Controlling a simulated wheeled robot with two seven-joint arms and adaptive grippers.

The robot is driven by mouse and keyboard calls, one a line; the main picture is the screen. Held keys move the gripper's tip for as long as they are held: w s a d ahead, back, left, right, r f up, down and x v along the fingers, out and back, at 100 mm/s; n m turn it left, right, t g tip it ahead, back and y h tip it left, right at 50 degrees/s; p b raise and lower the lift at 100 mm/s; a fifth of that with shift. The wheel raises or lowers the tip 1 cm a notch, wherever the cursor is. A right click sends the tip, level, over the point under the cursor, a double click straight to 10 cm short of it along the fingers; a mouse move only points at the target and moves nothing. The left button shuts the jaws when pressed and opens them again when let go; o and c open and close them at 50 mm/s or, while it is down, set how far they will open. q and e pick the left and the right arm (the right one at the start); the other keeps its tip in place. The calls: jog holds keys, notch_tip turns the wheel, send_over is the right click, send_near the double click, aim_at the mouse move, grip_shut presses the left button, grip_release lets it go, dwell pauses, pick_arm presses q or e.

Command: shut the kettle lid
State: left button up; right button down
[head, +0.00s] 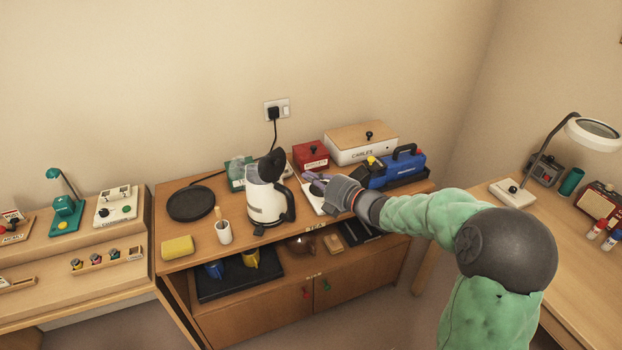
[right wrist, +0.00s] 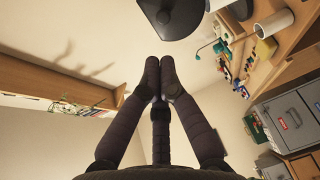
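The white kettle (head: 264,203) with a black handle stands on the wooden sideboard. Its black lid (head: 272,164) is open, standing up and tilted above the rim. My right gripper (head: 314,182) is to the right of the kettle, pointing left, with a gap to the lid and handle. In the right wrist view its fingertips (right wrist: 160,66) are together with nothing visible between them. A dark rounded piece, seemingly the lid (right wrist: 171,16), shows just beyond the fingertips at the top of that view. My left gripper is not in view.
A red box (head: 310,156), a white box with a wooden lid (head: 362,146) and a blue toolbox (head: 396,170) stand right of the kettle. A white cup (head: 223,232), yellow sponge (head: 177,246) and black round plate (head: 191,204) are to its left.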

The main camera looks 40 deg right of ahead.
aim_at(277, 161)
jog(key=b+x, duration=0.2)
jog(key=x, duration=0.9)
